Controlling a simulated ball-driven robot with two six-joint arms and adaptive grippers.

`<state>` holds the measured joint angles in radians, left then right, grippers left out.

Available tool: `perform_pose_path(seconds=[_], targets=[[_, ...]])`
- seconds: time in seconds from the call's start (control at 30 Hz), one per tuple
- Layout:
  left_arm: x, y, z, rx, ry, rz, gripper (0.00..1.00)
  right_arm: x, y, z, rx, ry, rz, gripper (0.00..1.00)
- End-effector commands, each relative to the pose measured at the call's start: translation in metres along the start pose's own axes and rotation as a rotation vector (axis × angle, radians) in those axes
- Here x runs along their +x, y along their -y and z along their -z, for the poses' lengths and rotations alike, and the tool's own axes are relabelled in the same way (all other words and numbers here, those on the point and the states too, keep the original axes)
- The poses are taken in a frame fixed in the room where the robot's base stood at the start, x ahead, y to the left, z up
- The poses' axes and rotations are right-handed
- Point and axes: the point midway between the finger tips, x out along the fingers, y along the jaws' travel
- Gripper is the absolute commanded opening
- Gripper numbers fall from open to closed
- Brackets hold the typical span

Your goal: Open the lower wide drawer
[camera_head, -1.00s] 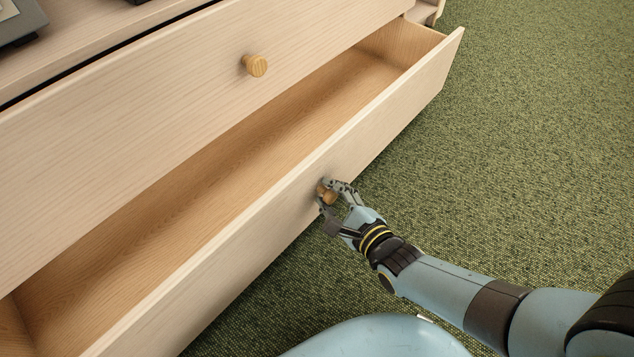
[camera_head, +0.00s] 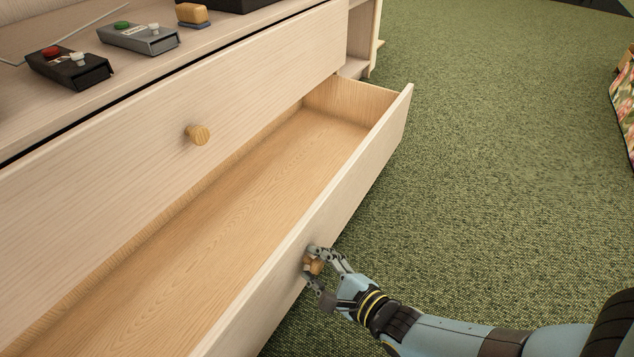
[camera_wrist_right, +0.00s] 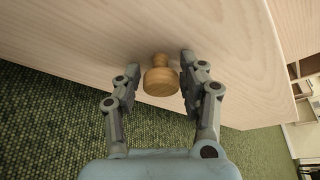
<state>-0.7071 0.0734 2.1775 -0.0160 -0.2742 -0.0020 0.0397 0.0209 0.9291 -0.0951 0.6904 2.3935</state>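The lower wide drawer (camera_head: 372,150) is pulled well out of the pale wooden cabinet. Its inside (camera_head: 245,205) is bare wood and looks empty where I see it. Its round wooden knob (camera_wrist_right: 160,82) is on the front panel. My right gripper (camera_head: 311,265) is at this knob, with one finger on each side. In the right wrist view the fingers are apart, with a gap between the knob and the left finger; the right finger is very close to it. My left gripper is not in view.
The upper drawer (camera_head: 110,150), with its own knob (camera_head: 198,134), is shut. On the cabinet top are a black device (camera_head: 68,68), a grey device (camera_head: 138,38) and a yellow-brown block (camera_head: 192,14). Green carpet (camera_head: 480,150) to the right is largely clear.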

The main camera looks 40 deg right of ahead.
Motion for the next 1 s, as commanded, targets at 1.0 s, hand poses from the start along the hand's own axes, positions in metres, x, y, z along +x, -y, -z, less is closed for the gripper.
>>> perform_pose_path(seconds=[1.0], targets=[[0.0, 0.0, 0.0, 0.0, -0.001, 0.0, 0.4, -0.022, 0.059, -0.054, 0.0, 0.003, 0.003, 0.57]])
